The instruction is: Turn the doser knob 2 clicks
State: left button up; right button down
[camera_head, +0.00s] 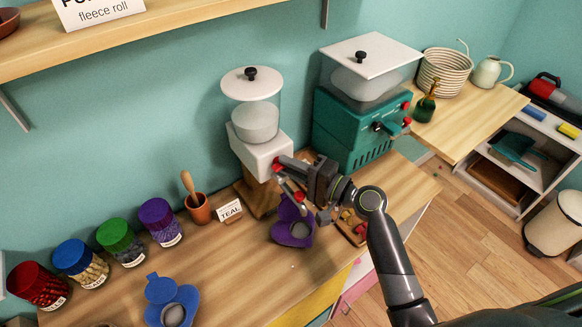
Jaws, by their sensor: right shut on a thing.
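The doser is a white box (254,152) with a clear hopper (255,120) and a white lid, standing on a wooden block on the bench. Its red knob (276,165) is on the side facing my right arm and is partly hidden by the fingers. My right gripper (284,167) comes in from the right and is shut on the knob. The knob's marks and its angle cannot be read. My left gripper is out of view.
A teal machine (340,128) with red knobs stands close behind my right gripper. Below it are a purple holder (294,231) and a small wooden tray (349,230).

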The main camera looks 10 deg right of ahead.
jog(key=c, duration=1.5)
grip_release()
jog(key=shift+c, duration=0.2)
jog(key=b+v, duration=0.6)
jog(key=v, duration=1.1)
jog(key=shift+s+d, duration=0.15)
